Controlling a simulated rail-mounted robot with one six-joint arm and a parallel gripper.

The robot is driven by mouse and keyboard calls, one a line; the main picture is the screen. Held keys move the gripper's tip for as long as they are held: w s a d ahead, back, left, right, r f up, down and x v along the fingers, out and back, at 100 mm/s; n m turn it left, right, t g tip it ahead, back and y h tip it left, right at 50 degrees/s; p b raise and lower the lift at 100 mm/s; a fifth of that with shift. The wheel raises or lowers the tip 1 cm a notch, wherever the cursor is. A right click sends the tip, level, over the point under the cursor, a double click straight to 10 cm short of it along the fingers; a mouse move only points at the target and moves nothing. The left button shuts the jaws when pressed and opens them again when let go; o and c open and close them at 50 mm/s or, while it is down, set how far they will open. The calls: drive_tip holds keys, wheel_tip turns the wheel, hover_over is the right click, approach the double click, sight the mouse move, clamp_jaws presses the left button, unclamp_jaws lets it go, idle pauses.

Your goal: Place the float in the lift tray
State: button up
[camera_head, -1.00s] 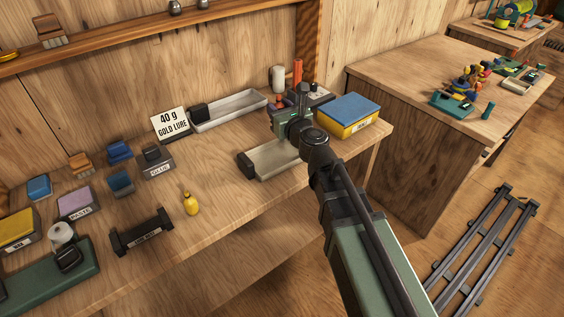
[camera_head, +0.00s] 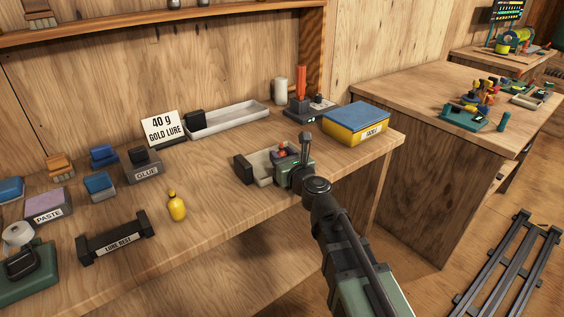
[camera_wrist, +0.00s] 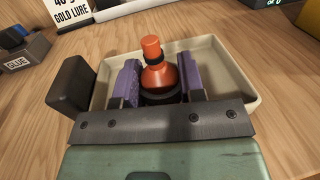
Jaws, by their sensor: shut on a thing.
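The float (camera_wrist: 158,68) is orange-red with a dark band. My gripper (camera_wrist: 156,82) is shut on it, with a purple pad on each side, and holds it upright. The float also shows in the head view (camera_head: 283,151), partly hidden by my gripper (camera_head: 290,165). The lift tray (camera_head: 262,159) is a shallow cream tray with a black block at its left end, near the bench's front edge. In the wrist view the tray (camera_wrist: 232,75) lies around and beneath the float. Whether the float's base touches the tray floor is hidden.
A long pale tray (camera_head: 237,120) lies behind, by the gold lure sign (camera_head: 162,129). A blue and yellow box (camera_head: 356,123) stands to the right. An orange rod (camera_head: 301,81) rises from a dark base behind. A yellow lure (camera_head: 177,207) stands at the front left.

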drive_tip(key=shift+f, duration=0.1)
drive_tip(key=o, duration=1)
drive_tip(key=shift+s+r, duration=0.1)
drive_tip(key=shift+r, duration=0.15)
drive_tip(key=v, duration=0.7)
drive_tip(key=shift+s+d+f, duration=0.1)
drive_tip(key=shift+s+d, duration=0.05)
